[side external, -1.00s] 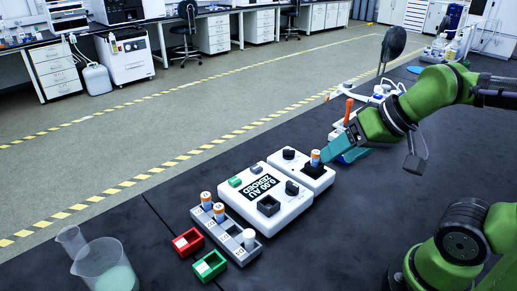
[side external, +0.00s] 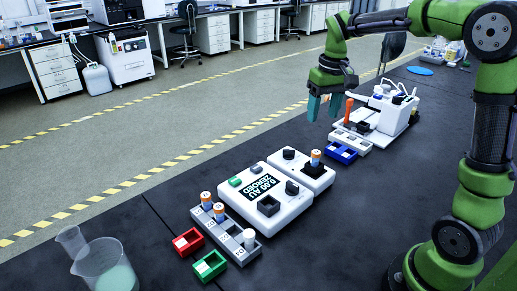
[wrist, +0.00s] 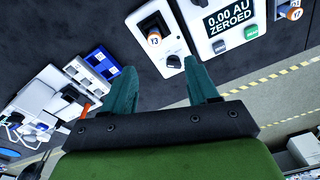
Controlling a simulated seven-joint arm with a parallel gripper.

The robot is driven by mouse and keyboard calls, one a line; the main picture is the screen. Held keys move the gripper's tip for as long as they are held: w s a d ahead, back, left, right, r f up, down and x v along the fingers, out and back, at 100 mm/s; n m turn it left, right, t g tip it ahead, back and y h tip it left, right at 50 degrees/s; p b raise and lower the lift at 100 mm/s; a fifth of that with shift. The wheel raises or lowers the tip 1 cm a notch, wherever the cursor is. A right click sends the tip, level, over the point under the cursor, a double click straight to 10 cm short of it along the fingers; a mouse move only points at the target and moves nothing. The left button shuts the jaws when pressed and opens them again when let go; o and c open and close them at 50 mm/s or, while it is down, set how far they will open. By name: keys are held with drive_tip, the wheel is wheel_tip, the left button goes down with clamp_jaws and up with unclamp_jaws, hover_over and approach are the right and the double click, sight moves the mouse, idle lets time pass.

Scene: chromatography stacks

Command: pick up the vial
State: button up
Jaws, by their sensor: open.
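A vial (side external: 316,157) with an orange and white cap stands upright in a black socket at the right end of the white instrument. It also shows in the wrist view (wrist: 154,39), marked Y3. Two similar capped vials (side external: 206,200) and a plain white one (side external: 249,238) stand in the grey rack (side external: 226,228). My gripper (side external: 323,108) is raised above the bench, beyond the instrument, with teal fingers pointing down. In the wrist view the fingers (wrist: 163,80) are apart with nothing between them.
The white instrument (side external: 290,205) has a display reading 0.00 AU ZEROED. Red (side external: 188,242) and green (side external: 210,265) trays and a beaker (side external: 103,268) stand at front left. A blue tray (side external: 341,152) and white apparatus (side external: 392,110) with an orange upright stand behind right.

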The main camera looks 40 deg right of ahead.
drive_tip(key=w+d+r, duration=0.1)
drive_tip(key=d+r, duration=0.1)
drive_tip(key=n+g, duration=0.1)
hover_over(316, 152)
drive_tip(key=f, duration=1.1)
drive_tip(key=shift+s+d, duration=0.1)
drive_tip(key=shift+s, duration=0.15)
drive_tip(key=shift+w+f, duration=0.15)
drive_tip(key=shift+f, duration=1.35)
drive_tip(key=shift+w+f, duration=0.1)
drive_tip(key=shift+f, duration=1.4)
drive_tip(key=shift+c, duration=0.2)
clamp_jaws()
drive_tip(key=shift+r, duration=0.15)
